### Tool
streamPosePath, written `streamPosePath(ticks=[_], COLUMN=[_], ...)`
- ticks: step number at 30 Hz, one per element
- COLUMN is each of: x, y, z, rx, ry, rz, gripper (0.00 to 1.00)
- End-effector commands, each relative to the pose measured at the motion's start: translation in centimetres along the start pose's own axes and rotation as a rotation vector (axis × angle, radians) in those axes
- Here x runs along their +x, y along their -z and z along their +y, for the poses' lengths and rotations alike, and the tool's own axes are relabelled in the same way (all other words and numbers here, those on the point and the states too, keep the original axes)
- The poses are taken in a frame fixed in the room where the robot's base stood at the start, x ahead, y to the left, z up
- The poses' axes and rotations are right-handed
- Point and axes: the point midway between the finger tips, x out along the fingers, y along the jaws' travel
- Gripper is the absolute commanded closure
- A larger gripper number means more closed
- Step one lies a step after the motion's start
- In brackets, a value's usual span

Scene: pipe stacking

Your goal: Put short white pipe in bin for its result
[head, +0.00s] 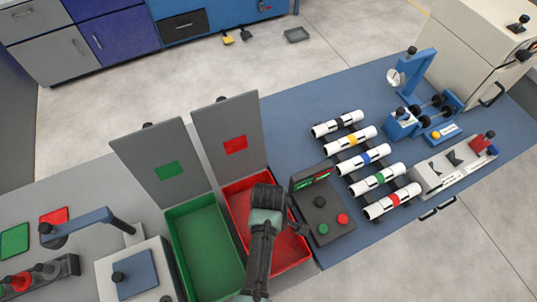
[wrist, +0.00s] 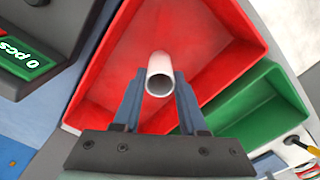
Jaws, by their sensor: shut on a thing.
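A short white pipe (wrist: 160,75) is held between the two blue-grey fingers of my gripper (wrist: 159,84) in the wrist view, its round open end facing the camera. The red bin (wrist: 215,35) lies behind it in that view, so the pipe is over the bin's inside; I cannot tell its exact height. In the head view my arm reaches over the red bin (head: 292,252), and the pipe is hidden there. The green bin (head: 205,245) stands just left of the red one and looks empty.
Upright panels with a green square (head: 168,170) and a red square (head: 235,144) stand behind the bins. A dark button box (head: 325,205) is close to the red bin's right. Several long white pipes (head: 370,155) with coloured bands lie on a rack farther right. A blue-topped fixture stands at left.

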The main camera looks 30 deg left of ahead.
Motion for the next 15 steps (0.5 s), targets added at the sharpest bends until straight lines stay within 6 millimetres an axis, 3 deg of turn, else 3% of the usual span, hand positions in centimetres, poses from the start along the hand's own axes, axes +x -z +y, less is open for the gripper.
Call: streamPosePath(ticks=[15], x=[0.72], y=[-0.01], z=[-0.01], rx=[0.0], ry=[0.0], rz=[0.0], gripper=[1.0])
